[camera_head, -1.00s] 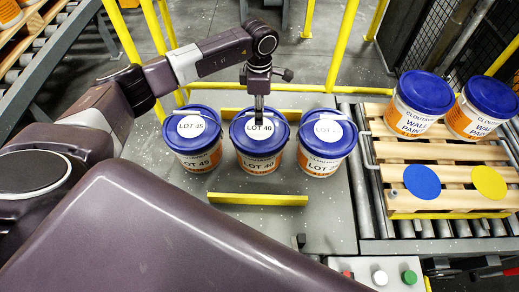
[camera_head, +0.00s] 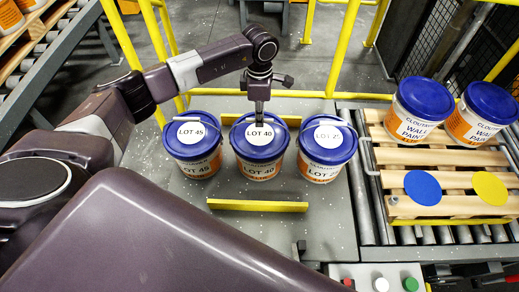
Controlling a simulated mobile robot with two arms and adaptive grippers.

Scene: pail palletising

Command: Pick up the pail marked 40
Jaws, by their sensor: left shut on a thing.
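The pail marked 40 (camera_head: 261,168) is white and orange with a blue lid. It stands upright in the middle of a row of three on the grey platform. My left gripper (camera_head: 259,120) comes down over its lid and is shut, apparently on the pail's handle, though the fingertips are small and partly hidden. The pail marked 45 (camera_head: 197,167) stands to its left. A third pail (camera_head: 322,168) stands to its right, its lid label partly hidden by its handle. My right gripper is not in view.
A yellow bar (camera_head: 257,206) lies in front of the pails, another behind. To the right, a wooden pallet (camera_head: 435,157) on rollers holds two pails (camera_head: 421,108), a blue disc (camera_head: 422,186) and a yellow disc (camera_head: 489,188). Yellow rails (camera_head: 342,50) stand behind.

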